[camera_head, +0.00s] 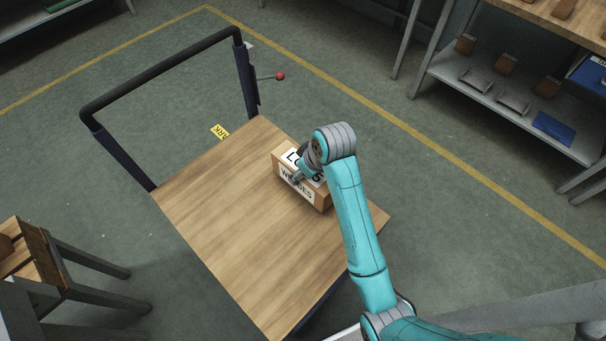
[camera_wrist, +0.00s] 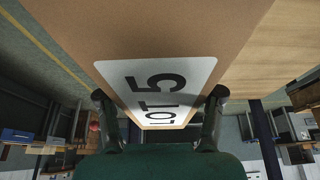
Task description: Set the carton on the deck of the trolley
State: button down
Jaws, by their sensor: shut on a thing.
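The carton (camera_head: 321,199) is a brown box with white labels, one reading LOT 5 on top and one on its side. In the head view it is at the right-hand part of the trolley's wooden deck (camera_head: 235,225), near its right edge. I cannot tell whether its underside touches the deck. My gripper (camera_head: 303,173) is at the carton from above and is shut on it. In the wrist view the two dark fingers (camera_wrist: 160,94) lie at either side of the LOT 5 label, and the carton (camera_wrist: 150,30) fills the upper middle.
The trolley's dark push handle (camera_head: 160,70) rises at the far left end. A red-knobbed lever (camera_head: 279,76) sticks out beside it. Shelving with brown blocks and blue items (camera_head: 510,95) stands at right. A wooden-topped stand (camera_head: 30,260) is at lower left. Most of the deck is bare.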

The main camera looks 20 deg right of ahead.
jog(key=shift+f, duration=1.1)
jog(key=shift+c, duration=0.9)
grip_release()
jog(key=shift+f, duration=0.15)
